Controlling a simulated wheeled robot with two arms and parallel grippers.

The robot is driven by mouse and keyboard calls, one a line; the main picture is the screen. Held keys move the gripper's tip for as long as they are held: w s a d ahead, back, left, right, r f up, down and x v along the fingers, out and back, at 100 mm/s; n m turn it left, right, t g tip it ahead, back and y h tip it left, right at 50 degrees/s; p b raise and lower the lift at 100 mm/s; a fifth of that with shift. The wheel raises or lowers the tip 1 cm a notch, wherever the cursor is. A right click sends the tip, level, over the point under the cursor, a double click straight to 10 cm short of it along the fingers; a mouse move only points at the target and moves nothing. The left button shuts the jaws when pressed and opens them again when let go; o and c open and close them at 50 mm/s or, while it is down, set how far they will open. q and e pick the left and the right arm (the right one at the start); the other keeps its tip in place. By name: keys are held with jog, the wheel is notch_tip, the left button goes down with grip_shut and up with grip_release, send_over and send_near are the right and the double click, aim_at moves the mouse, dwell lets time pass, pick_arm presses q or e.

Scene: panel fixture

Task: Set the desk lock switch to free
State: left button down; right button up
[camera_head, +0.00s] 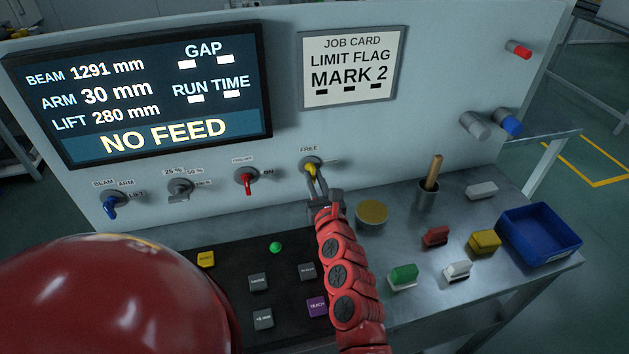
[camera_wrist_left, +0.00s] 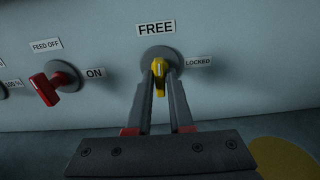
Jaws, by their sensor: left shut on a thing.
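The desk lock switch (camera_head: 311,167) is a yellow lever on a round grey base on the upright panel. In the left wrist view the yellow lever (camera_wrist_left: 159,70) lies in line with the FREE label (camera_wrist_left: 156,28) above it, with the LOCKED label (camera_wrist_left: 198,62) to the right. My left gripper (camera_head: 316,182) reaches the panel from below and is shut on the lever, one finger on each side. The fingers partly hide the lever. My right gripper is not in view.
A red feed switch (camera_head: 246,181) sits left of the lock switch, with grey (camera_head: 180,188) and blue (camera_head: 110,206) switches farther left. Below are a button pad (camera_head: 235,285), a round tan-topped thing (camera_head: 372,213), a cup (camera_head: 427,195), several small blocks and a blue tray (camera_head: 540,257).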

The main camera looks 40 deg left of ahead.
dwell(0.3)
pick_arm(q)
jog(key=c, duration=0.9)
grip_release()
jog(key=shift+d, duration=0.1)
jog(key=b+v, duration=0.2)
jog(key=v, duration=1.5)
jog(key=shift+s, duration=0.25)
jog(key=shift+d+f, duration=0.1)
